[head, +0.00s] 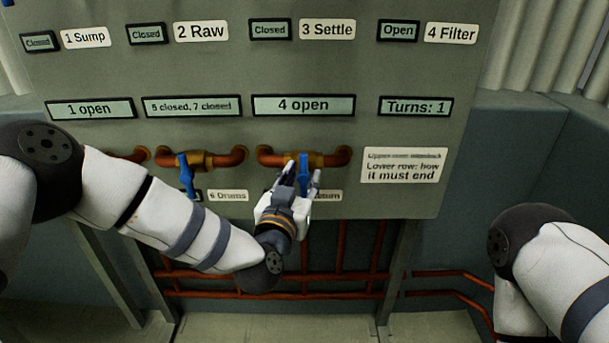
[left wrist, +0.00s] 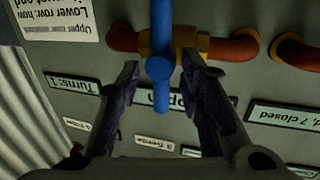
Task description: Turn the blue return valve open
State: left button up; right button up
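The blue valve handle (head: 304,172) stands upright across a short copper pipe with brass fittings (head: 330,157), at the right of the valve row. A label beside it (head: 328,196) is partly covered by my gripper. My left gripper (head: 300,178) is at this handle from below. In the left wrist view the blue handle (left wrist: 160,30) runs between the two dark fingers (left wrist: 160,72), with a gap on each side; they are open and not clamped on it. My right gripper is outside the frames; only part of my right arm shows.
A second blue handle (head: 185,172) points down at the left, near the "6 Drums" label (head: 228,195). Displays read "5 closed, 7 closed" (head: 192,106), "4 open" (head: 303,105) and "Turns: 1" (head: 415,106). Red pipes (head: 330,293) run below the panel.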

pick_arm(q)
jog(key=shift+x, duration=0.85)
jog(key=shift+w, duration=0.15)
grip_shut()
